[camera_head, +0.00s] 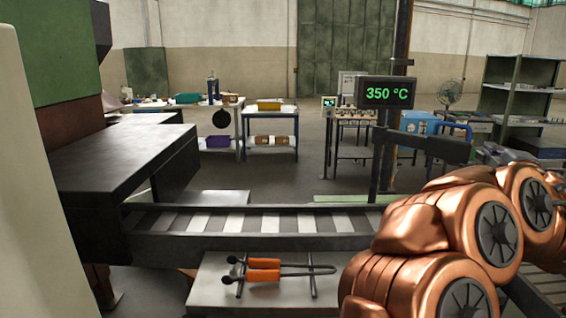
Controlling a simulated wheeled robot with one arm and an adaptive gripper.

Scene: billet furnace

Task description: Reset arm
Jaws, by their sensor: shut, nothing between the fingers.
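My copper-coloured arm (440,235) fills the lower right of the head view, folded, with large dark round joint caps. My gripper does not show in this view. No held object is visible. The arm hides part of the roller conveyor (180,222) and the right end of the low bench (222,268) in front of it.
Tongs with orange handles (263,263) lie on the bench. A dark furnace table (120,160) stands left. A post (383,165) carries a display (387,92) reading 350 °C. Workbenches (270,113) and a shelf rack (515,105) stand behind. Open floor lies beyond the conveyor.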

